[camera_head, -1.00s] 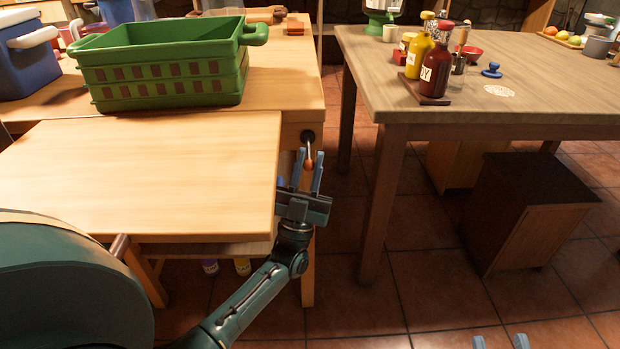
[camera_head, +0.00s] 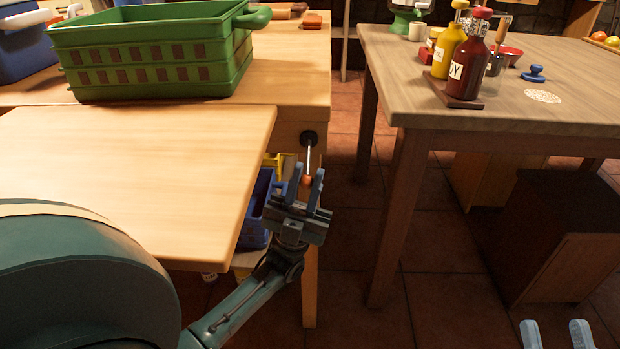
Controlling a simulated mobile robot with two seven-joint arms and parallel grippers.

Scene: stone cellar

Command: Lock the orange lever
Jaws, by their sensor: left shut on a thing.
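The orange lever is a thin metal rod hanging from a black round pivot on the workbench's right end, with an orange knob (camera_head: 306,181) at its lower end. It points almost straight down in the picture. My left gripper (camera_head: 306,176) has its blue fingers on either side of the knob and is shut on it. The fingers partly hide the knob. My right gripper (camera_head: 557,333) shows only its two blue fingertips at the bottom right edge; they are apart with nothing visible between them.
A light wooden leaf (camera_head: 120,185) lies left of the lever. A green crate (camera_head: 150,60) stands on the workbench, and a blue bin (camera_head: 257,205) sits below. A second table (camera_head: 480,75) with sauce bottles stands right, with open floor between.

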